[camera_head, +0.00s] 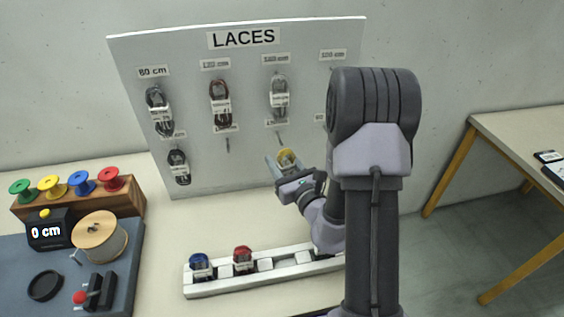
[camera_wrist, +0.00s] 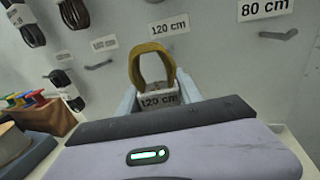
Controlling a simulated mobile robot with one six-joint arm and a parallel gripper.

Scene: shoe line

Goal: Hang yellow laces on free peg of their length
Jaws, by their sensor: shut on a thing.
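My gripper (camera_wrist: 157,98) is shut on the yellow laces (camera_wrist: 153,62), a looped bundle whose white band reads 120 cm. In the head view the yellow laces (camera_head: 287,158) are in front of the lower part of the grey LACES board (camera_head: 205,180). In the wrist view the loop stands just below a 120 cm label (camera_wrist: 169,25) and covers the spot under it. In the head view a bare peg (camera_head: 280,138) shows just above the laces. Another bare peg (camera_head: 228,145) is to its left. A bare peg (camera_wrist: 278,34) sits under the 80 cm label (camera_wrist: 265,8).
Dark laces (camera_head: 159,110), brown laces (camera_head: 220,103) and grey laces (camera_head: 279,98) hang in the upper row; black laces (camera_head: 179,166) hang lower left. A white rack (camera_head: 225,282) holds blue laces (camera_head: 201,266) and red laces (camera_head: 243,259). Spools stand at left. My arm hides the board's right side.

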